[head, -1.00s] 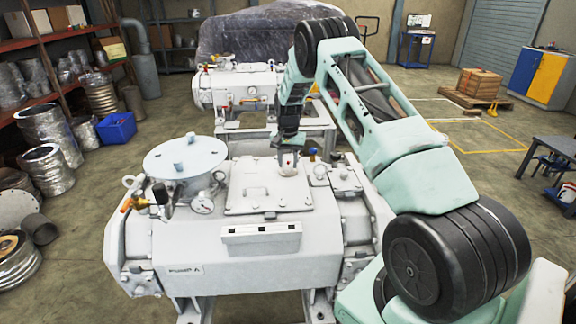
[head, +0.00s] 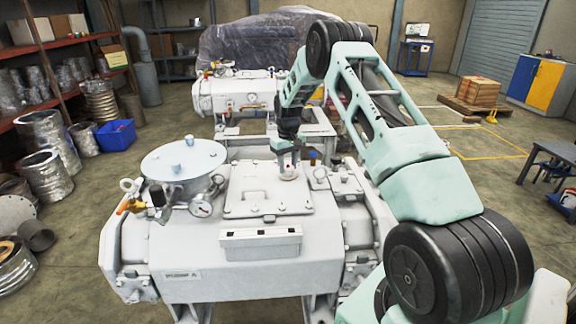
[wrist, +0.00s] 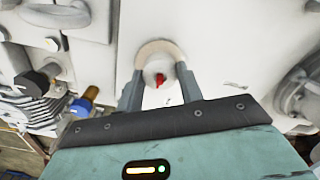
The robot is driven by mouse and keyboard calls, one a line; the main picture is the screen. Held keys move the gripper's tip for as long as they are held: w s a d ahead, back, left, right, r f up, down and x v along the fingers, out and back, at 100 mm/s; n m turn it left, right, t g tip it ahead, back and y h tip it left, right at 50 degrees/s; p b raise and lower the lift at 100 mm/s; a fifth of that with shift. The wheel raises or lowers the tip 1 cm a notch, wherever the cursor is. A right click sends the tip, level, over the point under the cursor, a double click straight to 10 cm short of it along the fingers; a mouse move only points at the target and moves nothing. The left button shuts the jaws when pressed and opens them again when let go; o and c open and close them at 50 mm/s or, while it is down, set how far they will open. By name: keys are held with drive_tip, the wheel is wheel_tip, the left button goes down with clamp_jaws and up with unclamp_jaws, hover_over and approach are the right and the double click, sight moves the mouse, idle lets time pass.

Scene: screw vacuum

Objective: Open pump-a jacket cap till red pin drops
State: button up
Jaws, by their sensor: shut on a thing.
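Pump A (head: 215,270) is the white machine in the foreground of the head view, with its name on the front. My gripper (head: 289,168) is over the top of the pump, at its back right. In the wrist view my gripper (wrist: 160,85) has one finger on each side of a round white cap (wrist: 156,66) and is shut on it. A red pin (wrist: 160,80) shows on the cap's near face, between the fingers. A pale beige ring (wrist: 150,48) lies around the cap's base.
A hatch with a handle (head: 262,196) lies left of my gripper. A gauge (head: 200,207) and an orange-handled valve (head: 128,207) are further left. In the wrist view a blue-capped fitting (wrist: 80,107) and a black knob (wrist: 33,82) stand to the left. A second pump (head: 235,98) stands behind.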

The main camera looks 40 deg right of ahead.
sight(288, 167)
drive_tip(key=shift+f+n, duration=0.15)
drive_tip(key=shift+n, duration=0.15)
drive_tip(key=shift+s, duration=0.1)
drive_tip(key=o, duration=1)
wheel_tip(288, 167, up, 18)
drive_tip(key=b, duration=0.2)
drive_tip(key=shift+f+b, duration=0.25)
drive_tip(key=shift+b, duration=0.05)
